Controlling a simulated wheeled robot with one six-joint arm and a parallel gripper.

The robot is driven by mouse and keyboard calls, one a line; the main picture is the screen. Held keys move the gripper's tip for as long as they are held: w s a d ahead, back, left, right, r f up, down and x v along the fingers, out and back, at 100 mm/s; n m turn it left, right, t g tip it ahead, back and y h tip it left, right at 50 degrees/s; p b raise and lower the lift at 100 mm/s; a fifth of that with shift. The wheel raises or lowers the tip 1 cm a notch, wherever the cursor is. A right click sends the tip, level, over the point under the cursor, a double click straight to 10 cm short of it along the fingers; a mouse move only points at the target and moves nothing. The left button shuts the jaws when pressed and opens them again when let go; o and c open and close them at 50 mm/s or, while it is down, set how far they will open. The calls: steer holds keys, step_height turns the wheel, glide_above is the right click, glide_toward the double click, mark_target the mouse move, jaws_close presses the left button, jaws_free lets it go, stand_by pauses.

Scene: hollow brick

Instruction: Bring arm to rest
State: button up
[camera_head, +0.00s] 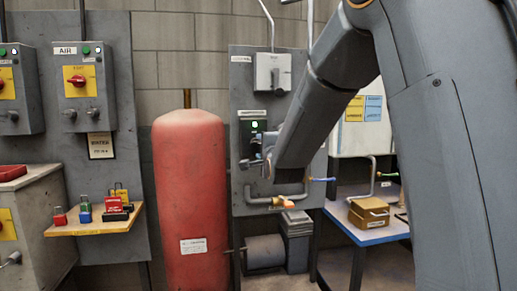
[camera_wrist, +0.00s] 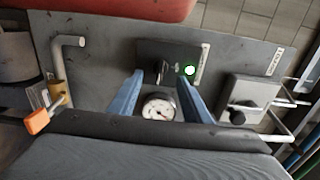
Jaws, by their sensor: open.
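My arm comes in from the right in the head view and reaches toward the grey panel (camera_head: 240,100) on the back wall. My gripper (camera_wrist: 162,80) shows in the wrist view as two blue fingers set apart, with nothing held between them. The fingers point at a dark control box (camera_wrist: 155,62) with a lit green light. A round white-faced gauge (camera_wrist: 158,107) shows between the fingers. In the head view the arm link covers most of the gripper, and the box with its green light (camera_head: 255,124) shows beside it. Contact with the box cannot be told.
A red tank (camera_head: 188,190) stands left of the panel. A pipe below carries an orange tag (camera_wrist: 38,121). A grey switch box (camera_head: 272,72) sits above. A shelf with padlocks (camera_head: 95,226) is at left, a blue table (camera_head: 375,235) at right.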

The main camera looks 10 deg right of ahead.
steer(key=shift+s, duration=0.9)
